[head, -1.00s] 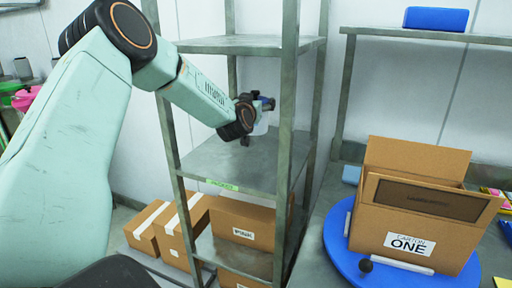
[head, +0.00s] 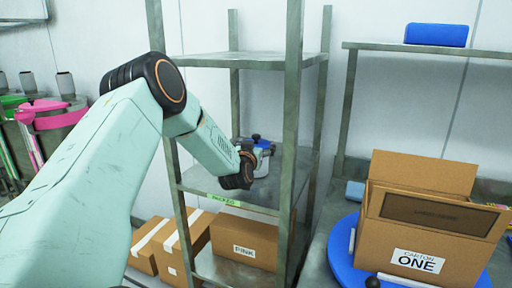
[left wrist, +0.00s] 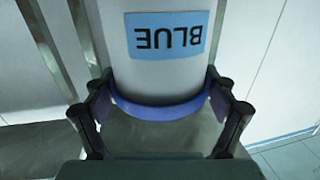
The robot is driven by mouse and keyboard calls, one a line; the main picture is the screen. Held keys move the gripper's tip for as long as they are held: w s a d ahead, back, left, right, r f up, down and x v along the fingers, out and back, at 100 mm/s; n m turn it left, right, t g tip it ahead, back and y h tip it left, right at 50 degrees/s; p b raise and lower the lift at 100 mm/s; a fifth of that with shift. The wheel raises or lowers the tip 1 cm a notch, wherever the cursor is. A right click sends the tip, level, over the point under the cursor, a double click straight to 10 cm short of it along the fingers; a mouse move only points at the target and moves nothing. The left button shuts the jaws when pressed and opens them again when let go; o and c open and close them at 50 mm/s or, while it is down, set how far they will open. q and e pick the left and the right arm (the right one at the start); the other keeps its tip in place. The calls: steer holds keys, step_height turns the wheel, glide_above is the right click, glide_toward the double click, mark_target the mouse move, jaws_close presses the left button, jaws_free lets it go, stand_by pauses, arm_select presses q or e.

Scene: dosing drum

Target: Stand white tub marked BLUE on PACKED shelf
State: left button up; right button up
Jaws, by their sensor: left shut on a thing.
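The white tub (head: 263,165) with a blue lid is partly hidden behind my left wrist in the head view. In the left wrist view the tub (left wrist: 165,75) shows upside down, with a label reading BLUE and a blue rim. My left gripper (head: 258,150) is shut on it, one finger on each side in the wrist view. The tub is inside the grey rack, at the middle shelf (head: 250,192), which bears a green tag that appears to read PACKED. I cannot tell whether the tub's base touches the shelf. My right gripper is out of view.
Rack posts (head: 293,120) stand in front of and beside the tub, with an upper shelf (head: 250,60) above. Cartons (head: 243,238) stand below. At right, an open carton marked ONE (head: 440,230) sits on a blue turntable (head: 345,262).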

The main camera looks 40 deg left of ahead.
arm_select(q)
steer(key=shift+w, duration=0.25)
steer(key=shift+a+f, duration=0.1)
steer(key=shift+a, duration=0.05)
steer(key=shift+s+a, duration=0.1)
steer(key=shift+s, duration=0.2)
steer(key=o, duration=0.9)
steer(key=shift+s, duration=0.1)
steer(key=shift+o, duration=1)
steer(key=shift+w+d, duration=0.2)
steer(key=shift+w, duration=0.05)
steer(key=shift+w+a+f, duration=0.1)
steer(key=shift+f, duration=0.05)
steer(key=shift+s+a+r, duration=0.1)
steer(key=shift+s+r, duration=0.15)
steer(key=shift+r, duration=0.05)
steer(key=shift+s, duration=0.25)
steer(key=p+v, duration=0.2)
steer(key=v, duration=0.9)
steer(key=shift+s+d+p, duration=0.15)
steer(key=shift+d+p, duration=0.15)
